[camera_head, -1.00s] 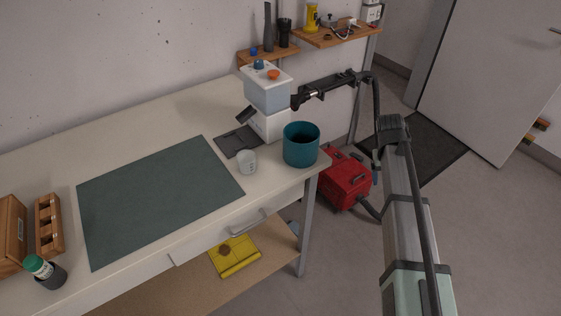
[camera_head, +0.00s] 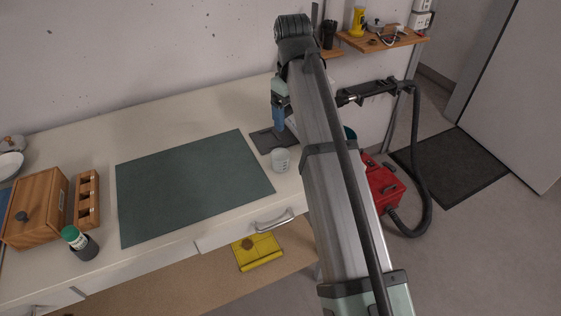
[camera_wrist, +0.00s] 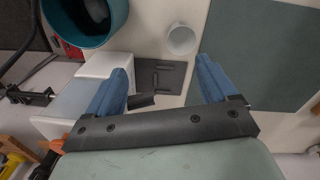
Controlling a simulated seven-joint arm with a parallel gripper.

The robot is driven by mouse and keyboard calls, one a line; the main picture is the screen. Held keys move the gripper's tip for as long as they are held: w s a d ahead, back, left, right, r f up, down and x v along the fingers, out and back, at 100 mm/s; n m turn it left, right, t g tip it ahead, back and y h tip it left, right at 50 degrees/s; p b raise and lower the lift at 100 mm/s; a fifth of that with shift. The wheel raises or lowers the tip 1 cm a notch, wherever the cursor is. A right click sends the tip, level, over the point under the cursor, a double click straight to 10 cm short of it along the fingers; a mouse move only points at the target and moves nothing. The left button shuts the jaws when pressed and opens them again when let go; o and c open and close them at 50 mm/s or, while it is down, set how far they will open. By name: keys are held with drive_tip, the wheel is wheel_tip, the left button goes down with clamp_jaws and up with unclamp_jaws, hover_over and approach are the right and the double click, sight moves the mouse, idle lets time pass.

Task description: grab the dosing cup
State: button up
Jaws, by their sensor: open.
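The dosing cup, a small pale cup (camera_head: 280,160), stands upright on the white table between the green mat and the dark tray. In the wrist view the cup (camera_wrist: 181,39) is at the top centre, beyond my fingertips. My gripper (camera_head: 279,120) points down over the dark tray area, behind the cup in the head view. In the wrist view my gripper (camera_wrist: 163,68) has its two blue fingers wide apart, with nothing between them but the view of the tray below. The cup is apart from both fingers.
A dark tray (camera_wrist: 160,75) lies below. The white machine (camera_wrist: 100,66) and a teal bin (camera_wrist: 80,35) are close on the left in the wrist view; my arm hides most of both in the head view. The green mat (camera_head: 190,185) is clear.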

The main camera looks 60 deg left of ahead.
drive_tip(key=s+n, duration=0.1)
drive_tip(key=s, duration=0.2)
approach(280, 155)
drive_tip(key=shift+g, duration=0.3)
drive_tip(key=f, duration=0.2)
drive_tip(key=d+f, duration=0.1)
drive_tip(key=f, duration=0.2)
drive_tip(key=d+f, duration=0.1)
drive_tip(key=f, duration=0.1)
drive_tip(key=shift+s+f, duration=0.2)
drive_tip(key=shift+f, duration=0.2)
drive_tip(key=c, duration=1.1)
drive_tip(key=shift+o, duration=0.2)
